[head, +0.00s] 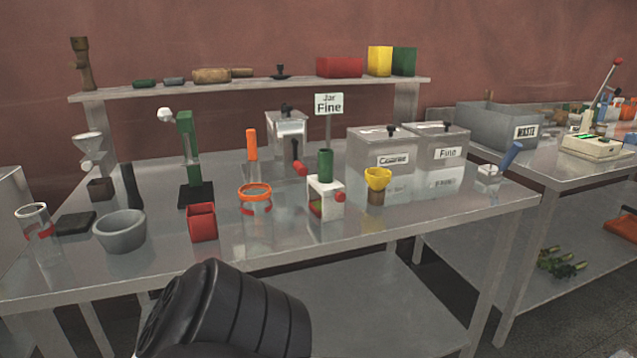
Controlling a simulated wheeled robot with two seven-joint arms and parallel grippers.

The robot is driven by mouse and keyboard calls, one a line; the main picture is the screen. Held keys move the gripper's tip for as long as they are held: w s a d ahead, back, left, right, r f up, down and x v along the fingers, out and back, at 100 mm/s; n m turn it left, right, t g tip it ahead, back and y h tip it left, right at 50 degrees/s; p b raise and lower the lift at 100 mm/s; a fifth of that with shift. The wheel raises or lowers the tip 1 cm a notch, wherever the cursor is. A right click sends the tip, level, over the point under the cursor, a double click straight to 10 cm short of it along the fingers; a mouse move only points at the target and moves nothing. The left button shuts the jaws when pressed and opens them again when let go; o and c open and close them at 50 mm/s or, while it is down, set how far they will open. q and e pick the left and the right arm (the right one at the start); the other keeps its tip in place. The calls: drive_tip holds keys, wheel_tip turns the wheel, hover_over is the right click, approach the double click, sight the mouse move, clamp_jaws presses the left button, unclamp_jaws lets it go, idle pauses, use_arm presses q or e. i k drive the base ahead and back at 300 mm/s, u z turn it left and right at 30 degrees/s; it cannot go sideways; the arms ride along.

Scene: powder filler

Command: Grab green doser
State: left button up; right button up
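A small white doser with a green cylinder on top (326,166) stands upright near the front middle of the steel table (275,245). A taller green device on a black base (188,150) stands further left; I cannot tell for sure which of the two is the green doser. Neither gripper shows. Only a black part of my own arm is in view, at the bottom left of the middle, in front of the table.
Close around the white doser are a yellow funnel on a brown base (377,178), an orange-rimmed jar (255,197) and a sign reading "Jar Fine" (329,104). Bins labelled Coarse (382,148) and Fine (440,146) stand behind right. A red cup (202,222) and grey bowl (119,231) are left.

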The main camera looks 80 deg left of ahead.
sight(321, 185)
drive_tip(key=u, duration=2.35)
